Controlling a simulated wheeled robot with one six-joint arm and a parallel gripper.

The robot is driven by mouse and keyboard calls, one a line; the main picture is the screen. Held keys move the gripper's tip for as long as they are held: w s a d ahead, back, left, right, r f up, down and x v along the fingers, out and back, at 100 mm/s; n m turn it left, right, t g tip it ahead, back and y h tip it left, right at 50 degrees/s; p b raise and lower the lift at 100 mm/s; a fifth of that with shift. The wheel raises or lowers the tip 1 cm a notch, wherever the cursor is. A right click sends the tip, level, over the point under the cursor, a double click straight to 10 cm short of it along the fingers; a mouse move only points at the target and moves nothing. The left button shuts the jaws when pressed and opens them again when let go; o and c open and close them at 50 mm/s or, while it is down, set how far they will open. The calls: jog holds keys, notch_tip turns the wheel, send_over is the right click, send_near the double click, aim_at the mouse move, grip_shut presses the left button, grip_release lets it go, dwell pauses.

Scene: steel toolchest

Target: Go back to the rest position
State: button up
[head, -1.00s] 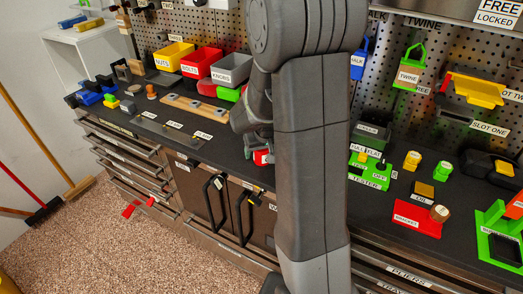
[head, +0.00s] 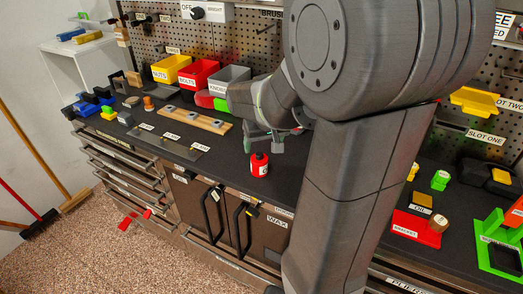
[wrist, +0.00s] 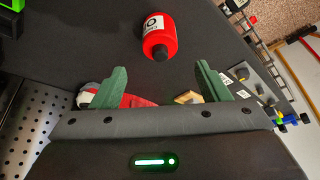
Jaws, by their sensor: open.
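My gripper (head: 264,142) is open above the dark worktop, near the middle of the toolchest. In the wrist view its two green fingers (wrist: 160,72) stand wide apart with nothing between them. A red bottle (head: 259,165) with a white label and a dark cap stands on the worktop just in front of the gripper. It also shows in the wrist view (wrist: 161,38), beyond the fingertips and apart from them. My large grey arm links hide part of the worktop and pegboard on the right.
Yellow (head: 168,70), red (head: 199,75) and grey (head: 229,80) bins stand along the back. A wooden strip with holes (head: 189,119) lies left of the gripper. A red tray (head: 417,228) and a green frame (head: 497,250) are at the right. Black door handles (head: 207,208) stick out in front.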

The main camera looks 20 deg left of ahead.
aim_at(259, 159)
jog(key=shift+s+d+r, duration=0.1)
jog(key=shift+s+r, duration=0.05)
jog(key=shift+r, duration=0.3)
jog(key=shift+f, duration=0.1)
jog(key=x, duration=1.2)
jog(key=shift+f, duration=0.15)
jog(key=shift+d+r+p, duration=0.1)
jog(key=shift+r+p, duration=0.15)
jog(key=shift+p, duration=0.05)
